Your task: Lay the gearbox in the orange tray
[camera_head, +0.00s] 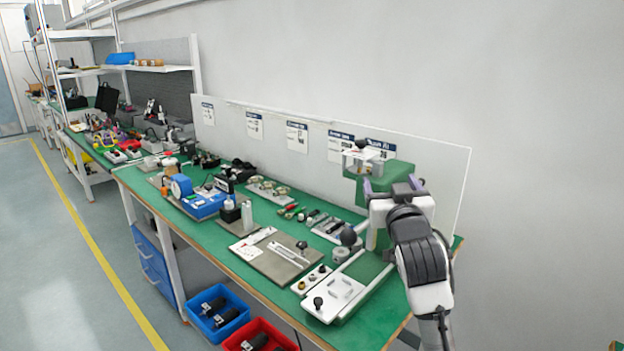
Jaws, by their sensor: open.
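My gripper (391,184) is at the right, in front of a green machine (372,165) at the bench's far right end. It is open. Its jaws point away from the camera, so the space between them is mostly hidden, and I cannot tell whether it touches the machine. I cannot pick out a gearbox for sure among the small parts on the green bench (222,237). No orange tray shows clearly. A red bin (262,338) and a blue bin (219,312), both with black parts inside, stand low beside the bench's front.
A white plate fixture (333,296) and a grey plate (275,262) lie on the bench's near part. A blue device (203,203) stands farther left. A grey panel with notices (270,135) rises behind. The floor at left is clear.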

